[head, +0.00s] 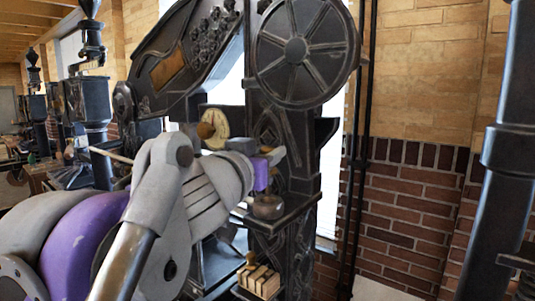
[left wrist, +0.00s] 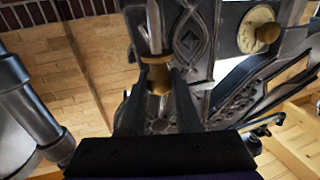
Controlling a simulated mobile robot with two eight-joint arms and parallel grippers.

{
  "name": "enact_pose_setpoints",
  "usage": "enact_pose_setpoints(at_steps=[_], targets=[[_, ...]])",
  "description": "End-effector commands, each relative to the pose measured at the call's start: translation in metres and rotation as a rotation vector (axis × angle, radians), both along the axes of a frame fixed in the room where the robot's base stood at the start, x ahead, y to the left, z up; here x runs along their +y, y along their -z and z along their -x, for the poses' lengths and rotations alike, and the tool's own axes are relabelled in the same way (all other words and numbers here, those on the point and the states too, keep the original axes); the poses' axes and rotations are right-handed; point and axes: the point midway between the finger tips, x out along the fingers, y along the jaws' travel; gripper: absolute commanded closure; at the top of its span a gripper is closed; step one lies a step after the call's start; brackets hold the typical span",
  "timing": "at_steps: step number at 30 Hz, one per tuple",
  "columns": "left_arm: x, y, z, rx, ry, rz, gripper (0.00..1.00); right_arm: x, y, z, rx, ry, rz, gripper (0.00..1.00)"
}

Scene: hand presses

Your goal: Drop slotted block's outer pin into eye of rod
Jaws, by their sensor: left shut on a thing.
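My left gripper (head: 276,156) reaches in from the left in front of the dark press, above a small shelf. In the left wrist view its two dark fingers (left wrist: 158,82) are shut on a brass-coloured, collar-like head (left wrist: 157,72). A pale steel shaft (left wrist: 153,28) extends from it; this looks like the pin. Pale metal lies close beside the shaft, but I cannot tell whether they touch. In the head view a dark round piece with a brownish top (head: 267,206) sits on the shelf below the gripper. I cannot clearly make out the slotted block or the rod's eye. My right gripper is out of view.
The dark press has a big spoked wheel (head: 297,48) and a dial with a brass knob (head: 211,126). Its shelf (head: 291,213) juts out below my gripper. A slotted wooden block (head: 259,281) sits lower down. A dark column (head: 500,150) stands right; brick wall lies behind.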

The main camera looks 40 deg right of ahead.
Motion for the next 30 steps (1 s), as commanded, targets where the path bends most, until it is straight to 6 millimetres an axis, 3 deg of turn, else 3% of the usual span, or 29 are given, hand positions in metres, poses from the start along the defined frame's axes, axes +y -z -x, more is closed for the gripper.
enact_pose_setpoints(at_steps=[30], targets=[[0.0,0.013,0.0,0.001,0.0,0.001,1.0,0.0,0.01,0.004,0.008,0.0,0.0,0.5]])
